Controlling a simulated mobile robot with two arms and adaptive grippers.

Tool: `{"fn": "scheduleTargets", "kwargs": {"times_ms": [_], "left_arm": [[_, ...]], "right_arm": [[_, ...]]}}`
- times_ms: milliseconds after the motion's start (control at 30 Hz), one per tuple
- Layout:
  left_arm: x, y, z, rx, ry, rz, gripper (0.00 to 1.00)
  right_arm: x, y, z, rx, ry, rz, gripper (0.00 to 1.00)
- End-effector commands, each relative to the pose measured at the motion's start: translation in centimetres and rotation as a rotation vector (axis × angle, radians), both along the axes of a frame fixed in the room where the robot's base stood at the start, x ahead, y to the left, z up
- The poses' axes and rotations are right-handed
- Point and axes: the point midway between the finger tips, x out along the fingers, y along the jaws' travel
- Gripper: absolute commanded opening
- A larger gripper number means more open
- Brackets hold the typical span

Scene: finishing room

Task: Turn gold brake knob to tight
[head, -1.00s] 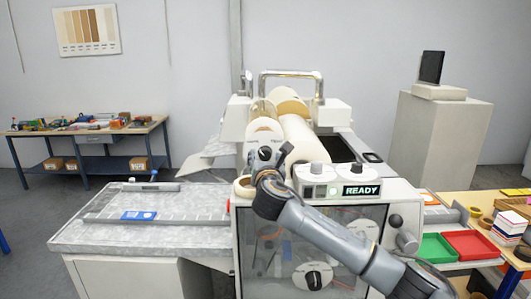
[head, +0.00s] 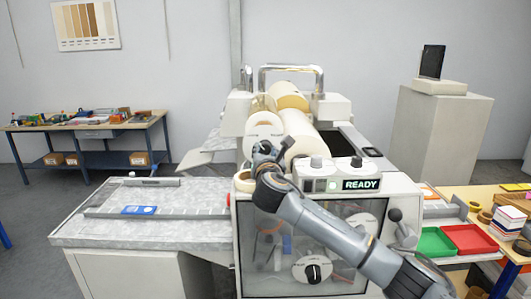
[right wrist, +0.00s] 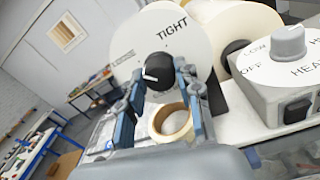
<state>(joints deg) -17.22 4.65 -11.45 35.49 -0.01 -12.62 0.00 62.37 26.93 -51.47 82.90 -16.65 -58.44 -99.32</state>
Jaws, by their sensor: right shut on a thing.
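The brake knob (right wrist: 159,64) is black with a white pointer mark, in front of a round white dial plate (right wrist: 186,38) marked TIGHT at the top. The mark sits at the knob's lower left in the right wrist view, away from the word. In the head view the right gripper (head: 264,153) hides most of the knob. No gold colour shows on the knob. My left gripper is not in view.
A tan ring (right wrist: 171,122) lies just below the knob. The machine's left table (head: 150,226) is mostly clear.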

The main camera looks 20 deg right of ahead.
Motion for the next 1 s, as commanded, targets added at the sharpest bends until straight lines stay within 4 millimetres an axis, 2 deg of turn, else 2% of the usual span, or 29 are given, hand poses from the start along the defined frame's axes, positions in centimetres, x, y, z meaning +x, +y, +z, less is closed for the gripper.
{"fn": "scheduleTargets", "kwargs": {"times_ms": [267, 1000], "left_arm": [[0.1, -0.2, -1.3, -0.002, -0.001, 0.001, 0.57], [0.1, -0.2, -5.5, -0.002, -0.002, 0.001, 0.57]], "right_arm": [[0.0, 0.1, -0.3, 0.172, -0.048, 0.001, 0.03], [0.0, 0.1, -0.5, 0.844, -0.240, 0.001, 0.03]]}}
